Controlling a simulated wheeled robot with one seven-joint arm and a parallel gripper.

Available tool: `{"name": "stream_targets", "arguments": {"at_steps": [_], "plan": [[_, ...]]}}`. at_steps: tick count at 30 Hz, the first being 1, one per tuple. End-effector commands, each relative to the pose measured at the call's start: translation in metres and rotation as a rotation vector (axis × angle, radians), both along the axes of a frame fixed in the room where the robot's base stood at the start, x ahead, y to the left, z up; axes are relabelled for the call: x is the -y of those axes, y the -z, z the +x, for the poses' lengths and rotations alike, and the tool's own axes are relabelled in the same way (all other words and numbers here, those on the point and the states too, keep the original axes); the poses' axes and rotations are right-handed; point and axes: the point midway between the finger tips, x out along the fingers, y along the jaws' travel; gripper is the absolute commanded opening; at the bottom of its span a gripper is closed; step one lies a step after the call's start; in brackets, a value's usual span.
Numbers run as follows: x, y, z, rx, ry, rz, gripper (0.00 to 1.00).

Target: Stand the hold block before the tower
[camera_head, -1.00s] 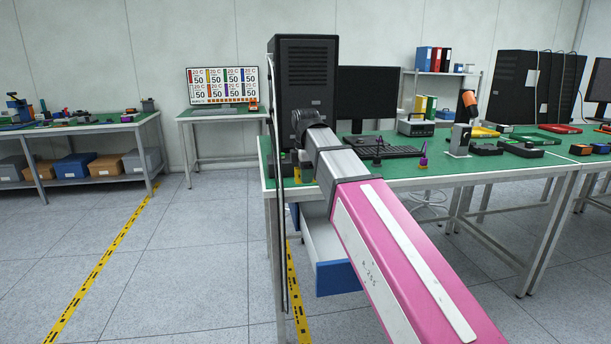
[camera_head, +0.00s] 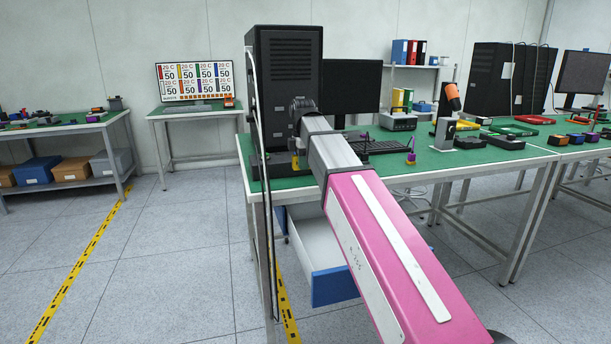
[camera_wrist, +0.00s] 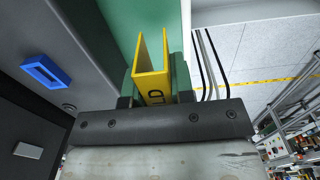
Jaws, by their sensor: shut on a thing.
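The hold block is a yellow U-shaped block (camera_wrist: 152,75) with partly visible dark lettering in the wrist view. My gripper (camera_wrist: 155,92) is shut on it, with a finger on each side. A small yellow patch by my gripper (camera_head: 297,160) shows in the head view; my arm hides most of the fingers. The black tower (camera_head: 285,75) stands upright at the left end of the green table (camera_head: 480,165). My gripper is in front of its lower part. Whether the block touches the table top cannot be told.
A keyboard (camera_head: 375,147) and monitor (camera_head: 350,85) stand right of the tower. A drawer with a blue front (camera_head: 334,286) hangs open below. Dark cables (camera_head: 262,190) run down the table's left end.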

Motion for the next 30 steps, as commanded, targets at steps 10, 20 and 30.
{"name": "stream_targets", "arguments": {"at_steps": [10,20,30], "plan": [[0.010,0.019,0.013,-0.001,-0.001,0.000,0.01],[0.010,0.051,0.013,0.001,-0.001,0.000,0.01],[0.010,0.054,0.013,0.000,-0.001,0.000,0.29]]}}
